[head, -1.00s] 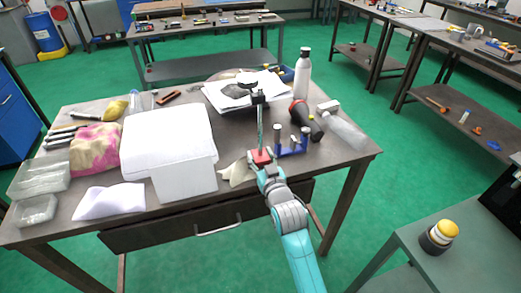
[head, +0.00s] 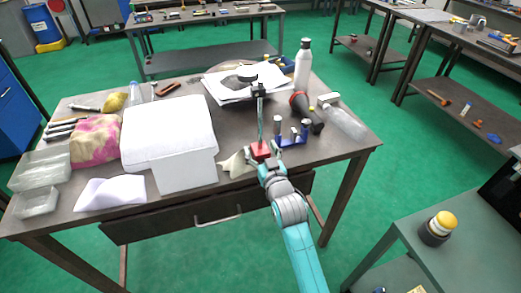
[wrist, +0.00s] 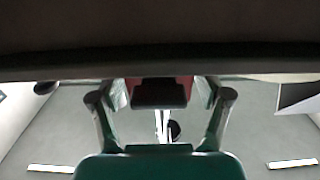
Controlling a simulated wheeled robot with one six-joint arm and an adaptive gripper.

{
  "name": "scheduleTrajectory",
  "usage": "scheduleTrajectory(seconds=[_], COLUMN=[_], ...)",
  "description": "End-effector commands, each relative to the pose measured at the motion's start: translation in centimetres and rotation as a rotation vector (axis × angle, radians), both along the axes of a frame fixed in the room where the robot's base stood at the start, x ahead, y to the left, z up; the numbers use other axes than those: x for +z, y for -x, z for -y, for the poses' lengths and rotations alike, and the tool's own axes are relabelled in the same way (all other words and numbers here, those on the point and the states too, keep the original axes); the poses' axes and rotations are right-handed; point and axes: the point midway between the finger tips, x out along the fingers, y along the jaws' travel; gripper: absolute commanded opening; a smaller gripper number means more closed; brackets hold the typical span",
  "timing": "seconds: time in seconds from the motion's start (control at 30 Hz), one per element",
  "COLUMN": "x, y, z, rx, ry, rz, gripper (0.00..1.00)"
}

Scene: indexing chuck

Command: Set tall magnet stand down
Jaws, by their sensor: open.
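The tall magnet stand has a red base (head: 260,150) and an upright thin rod topped by a dark clamp (head: 258,90). It stands near the front edge of the work table (head: 235,185). My gripper (head: 265,157) is at the base from the front, its fingers open on either side of it. In the wrist view, the red base (wrist: 184,88) shows between the two spread fingers of my gripper (wrist: 160,95), with a dark block in front of it. The contact under the base is hidden.
A blue holder (head: 291,140) stands close right of the base, and a crumpled cloth (head: 235,165) lies close left. A white box (head: 185,165) is further left.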

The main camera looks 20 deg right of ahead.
Motion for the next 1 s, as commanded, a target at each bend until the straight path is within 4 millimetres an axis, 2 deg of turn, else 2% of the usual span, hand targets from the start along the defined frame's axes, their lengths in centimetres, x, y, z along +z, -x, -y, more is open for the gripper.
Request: scheduleTrajectory(seconds=[0.4,0.6,0.8,1.0], x=[-0.1,-0.1,-0.1,-0.1], y=[7.2,10.1,11.5,11.7], z=[0.0,0.0,0.0,0.0], rx=[0.0,0.0,0.0,0.0], ry=[0.0,0.0,0.0,0.0], rz=[-0.002,-0.003,-0.002,-0.002], gripper=[0.77,0.77,0.77,0.77])
